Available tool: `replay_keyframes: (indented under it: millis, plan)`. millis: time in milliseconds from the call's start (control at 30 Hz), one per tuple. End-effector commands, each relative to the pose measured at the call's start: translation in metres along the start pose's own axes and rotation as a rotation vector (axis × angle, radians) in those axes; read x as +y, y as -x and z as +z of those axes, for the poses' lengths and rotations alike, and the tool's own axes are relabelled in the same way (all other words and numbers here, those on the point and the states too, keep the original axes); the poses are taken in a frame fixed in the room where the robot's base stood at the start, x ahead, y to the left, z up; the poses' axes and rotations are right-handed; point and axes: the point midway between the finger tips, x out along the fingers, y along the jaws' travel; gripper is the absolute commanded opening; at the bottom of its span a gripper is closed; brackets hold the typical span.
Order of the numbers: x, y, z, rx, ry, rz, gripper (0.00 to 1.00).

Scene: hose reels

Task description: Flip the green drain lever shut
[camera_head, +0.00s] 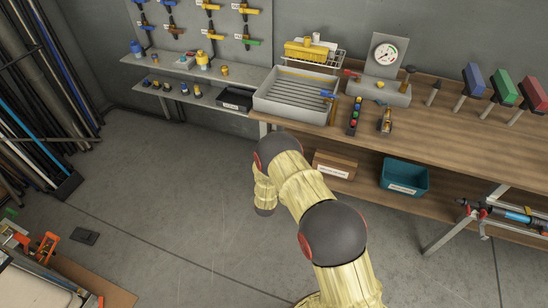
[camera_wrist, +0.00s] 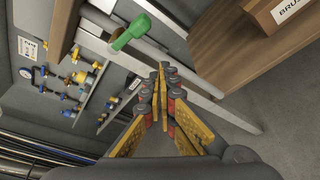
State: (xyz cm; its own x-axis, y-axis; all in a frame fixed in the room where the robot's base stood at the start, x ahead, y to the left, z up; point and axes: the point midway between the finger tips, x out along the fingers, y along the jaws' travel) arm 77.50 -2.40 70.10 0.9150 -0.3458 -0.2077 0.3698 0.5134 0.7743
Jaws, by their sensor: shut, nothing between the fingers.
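In the wrist view a green lever (camera_wrist: 131,32) shows at the upper middle, beside a pale metal rail. In the head view my arm hides the gripper, and this lever does not show; a pale tray-like basin (camera_head: 266,104) stands at the bench's left end.
The wooden bench (camera_head: 440,125) carries a gauge (camera_head: 385,54) and several tools. A cardboard box (camera_head: 335,165) and a teal bin (camera_head: 404,178) sit on the lower shelf. Wall shelves (camera_head: 205,70) hold valves at the left.

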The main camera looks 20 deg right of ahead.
Motion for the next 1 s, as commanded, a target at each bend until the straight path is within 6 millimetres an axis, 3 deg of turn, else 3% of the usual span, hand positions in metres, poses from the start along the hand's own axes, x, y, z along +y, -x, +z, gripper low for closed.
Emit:
replay_keyframes:
  millis: [100, 300, 1000]
  plan:
    - [0.006, 0.023, -0.002, 0.003, 0.002, 0.000, 0.00]
    - [0.009, 0.044, -0.003, 0.002, 0.001, 0.000, 0.00]
    - [0.009, 0.048, -0.004, 0.001, -0.012, -0.001, 0.00]
